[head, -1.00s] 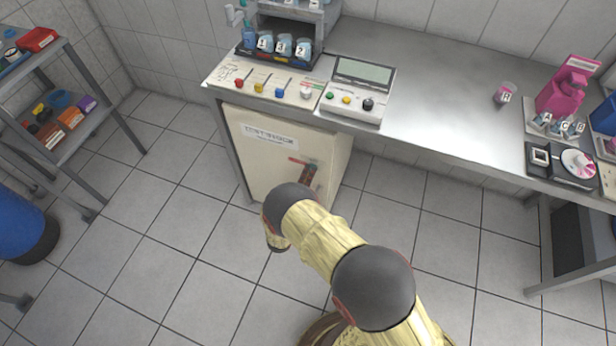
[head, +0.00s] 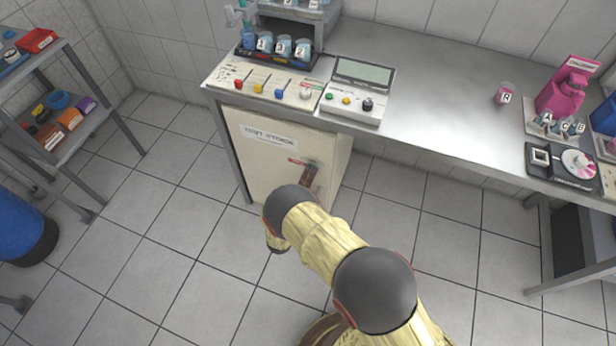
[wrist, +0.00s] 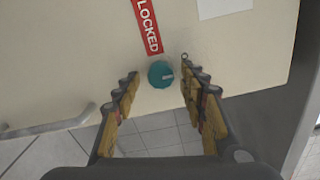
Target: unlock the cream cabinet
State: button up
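The cream cabinet (head: 262,170) stands under the left part of the steel counter, its door shut. Its door also fills the upper part of the wrist view (wrist: 70,60). A red label reading "LOCKED" (wrist: 147,25) is on the door, and a round teal knob (wrist: 161,74) with a pale mark pointing right is just below it. My gripper (wrist: 158,90) is open, its two fingers spread on either side of the knob in the picture. I cannot tell how far the fingertips are from the door. In the head view my arm hides the gripper and knob.
A grey bar handle (wrist: 45,130) runs along the door at the left in the wrist view. The steel counter (head: 440,90) above holds a lever panel (head: 265,85) and a control box (head: 355,95). A shelf rack (head: 75,120) and blue drum (head: 20,225) stand left. Floor between is clear.

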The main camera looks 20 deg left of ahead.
jog(key=shift+s, duration=0.1)
jog(key=s, duration=1.1)
jog(key=shift+s+a, duration=0.4)
jog(key=shift+a, duration=0.05)
